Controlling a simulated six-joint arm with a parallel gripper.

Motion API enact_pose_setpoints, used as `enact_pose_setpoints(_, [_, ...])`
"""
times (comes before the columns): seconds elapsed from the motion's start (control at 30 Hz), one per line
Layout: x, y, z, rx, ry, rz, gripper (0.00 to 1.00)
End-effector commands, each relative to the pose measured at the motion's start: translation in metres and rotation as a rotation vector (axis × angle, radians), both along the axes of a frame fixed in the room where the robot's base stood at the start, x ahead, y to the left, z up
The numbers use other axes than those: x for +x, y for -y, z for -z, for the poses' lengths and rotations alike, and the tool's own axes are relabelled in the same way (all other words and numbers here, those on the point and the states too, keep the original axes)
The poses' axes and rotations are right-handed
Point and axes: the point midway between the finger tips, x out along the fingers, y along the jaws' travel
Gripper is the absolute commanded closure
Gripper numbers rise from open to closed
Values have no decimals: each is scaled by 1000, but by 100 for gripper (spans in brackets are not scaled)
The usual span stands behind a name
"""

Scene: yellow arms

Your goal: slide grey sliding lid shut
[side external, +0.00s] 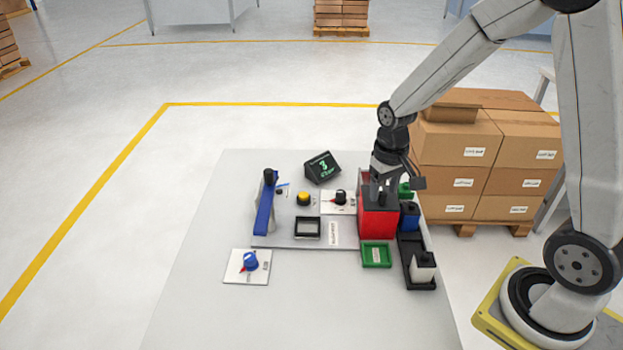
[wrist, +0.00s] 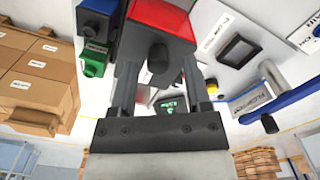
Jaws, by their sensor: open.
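The grey sliding lid (wrist: 135,43) shows in the wrist view as a dark grey panel against the red box (wrist: 160,14), with a black knob (wrist: 158,58) standing up from it. My gripper (wrist: 160,70) is open, with one finger on each side of the knob and gaps visible. In the side view my gripper (side external: 381,190) points down over the top of the red box (side external: 378,222). The arm and fingers hide much of the lid there, so I cannot tell how far it covers the box.
A green tray (side external: 376,255) lies in front. A dial (side external: 340,198), yellow button (side external: 303,198) and blue lever (side external: 265,207) are left.

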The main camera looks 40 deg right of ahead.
Motion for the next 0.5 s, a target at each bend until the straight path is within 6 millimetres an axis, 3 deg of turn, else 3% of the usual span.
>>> enact_pose_setpoints(0.5, [1, 0, -30, -1, 2, 0, 38])
